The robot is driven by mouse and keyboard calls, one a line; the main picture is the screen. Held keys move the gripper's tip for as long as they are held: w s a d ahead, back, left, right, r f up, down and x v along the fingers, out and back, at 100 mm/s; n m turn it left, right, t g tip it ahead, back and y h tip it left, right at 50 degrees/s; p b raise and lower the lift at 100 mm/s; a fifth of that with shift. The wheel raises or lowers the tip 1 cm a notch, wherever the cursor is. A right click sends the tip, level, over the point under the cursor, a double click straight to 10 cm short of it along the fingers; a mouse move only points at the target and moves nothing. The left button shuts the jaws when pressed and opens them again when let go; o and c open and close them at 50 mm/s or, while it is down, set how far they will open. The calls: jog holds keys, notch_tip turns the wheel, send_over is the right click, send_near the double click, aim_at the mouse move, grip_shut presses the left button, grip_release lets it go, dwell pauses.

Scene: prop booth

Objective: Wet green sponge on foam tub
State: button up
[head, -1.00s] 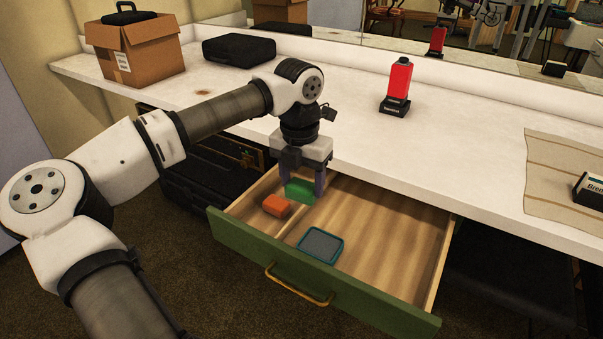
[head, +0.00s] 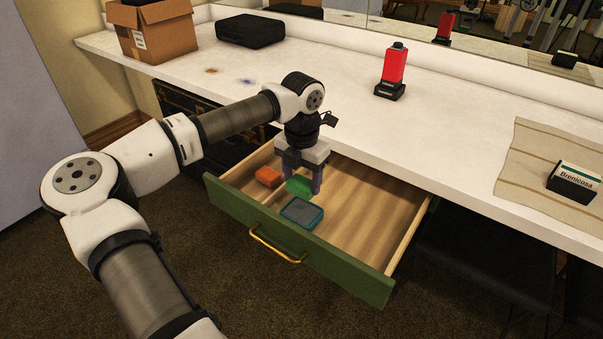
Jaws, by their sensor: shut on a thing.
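The green sponge (head: 299,187) is between the fingers of my gripper (head: 302,182), which is shut on it inside the open drawer (head: 365,215). The foam tub (head: 302,213) is a shallow dish with a teal rim and a grey top, lying on the drawer floor near the front panel. The sponge shows just behind the tub's far edge. I cannot tell whether it touches the tub or the drawer floor. My fingers hide part of the sponge.
An orange block (head: 268,177) lies in the drawer, left of the sponge. The drawer's right side is clear. The white counter (head: 440,135) overhangs behind. On it stand a red bottle (head: 394,67), a black case (head: 255,31), a cardboard box (head: 155,32) and a card holder (head: 574,183) on a striped cloth (head: 530,165).

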jog(key=shift+f+b, duration=1.7)
jog(key=shift+f, duration=1.35)
jog(key=shift+f+b, duration=0.55)
jog(key=shift+b, duration=0.05)
jog(key=shift+r, duration=0.15)
jog(key=shift+r+p, duration=2)
jog(key=shift+r, duration=1.4)
